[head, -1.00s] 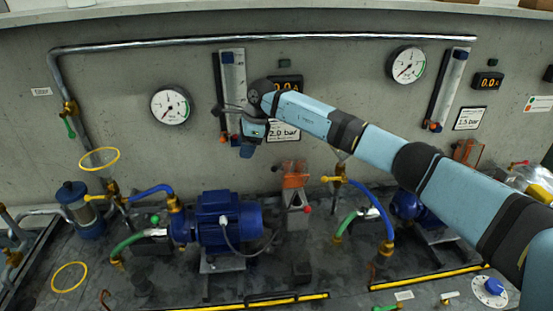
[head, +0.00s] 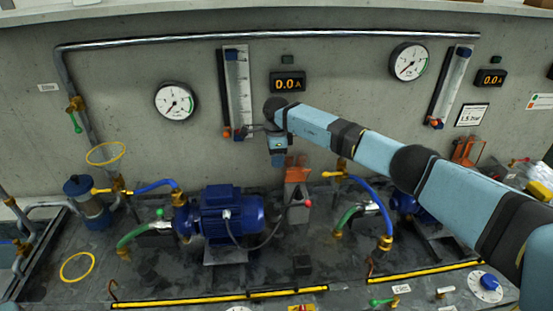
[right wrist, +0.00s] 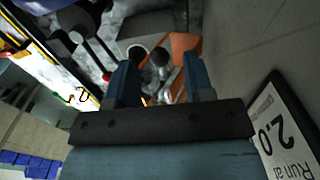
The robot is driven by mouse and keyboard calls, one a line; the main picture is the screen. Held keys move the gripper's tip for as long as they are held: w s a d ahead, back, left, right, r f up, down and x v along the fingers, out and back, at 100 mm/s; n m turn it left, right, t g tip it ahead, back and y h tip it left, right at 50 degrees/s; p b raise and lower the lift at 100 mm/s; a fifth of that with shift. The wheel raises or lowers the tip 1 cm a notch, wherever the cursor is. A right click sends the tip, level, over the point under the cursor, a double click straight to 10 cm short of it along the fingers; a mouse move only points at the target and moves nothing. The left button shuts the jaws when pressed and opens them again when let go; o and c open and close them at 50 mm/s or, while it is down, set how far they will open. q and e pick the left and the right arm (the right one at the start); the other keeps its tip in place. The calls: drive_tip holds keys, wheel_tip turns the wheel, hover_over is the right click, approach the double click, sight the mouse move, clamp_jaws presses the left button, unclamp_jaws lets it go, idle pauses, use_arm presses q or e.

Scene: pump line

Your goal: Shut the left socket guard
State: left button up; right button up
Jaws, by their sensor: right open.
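The left socket guard (head: 297,173) is an orange piece on top of a grey post behind the blue motor, under the wall display. It looks raised, but its exact angle is hard to tell. My right gripper (head: 279,160) points down just above and left of it in the head view. In the right wrist view, the open fingers of my right gripper (right wrist: 161,85) have orange guard parts (right wrist: 186,47) and rounded grey pieces beyond and between them. I cannot tell whether they touch. My left gripper is not in view.
A blue motor pump (head: 225,212) with hoses stands left of the post. A second orange guard (head: 467,150) is at the right. The concrete wall behind carries a gauge (head: 176,101), a flow tube (head: 238,90) and a display (head: 287,82). A black cable runs to the post.

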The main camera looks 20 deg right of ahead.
drive_tip(key=shift+f, duration=0.9)
drive_tip(key=shift+c, duration=0.5)
clamp_jaws()
drive_tip(key=shift+s, duration=0.1)
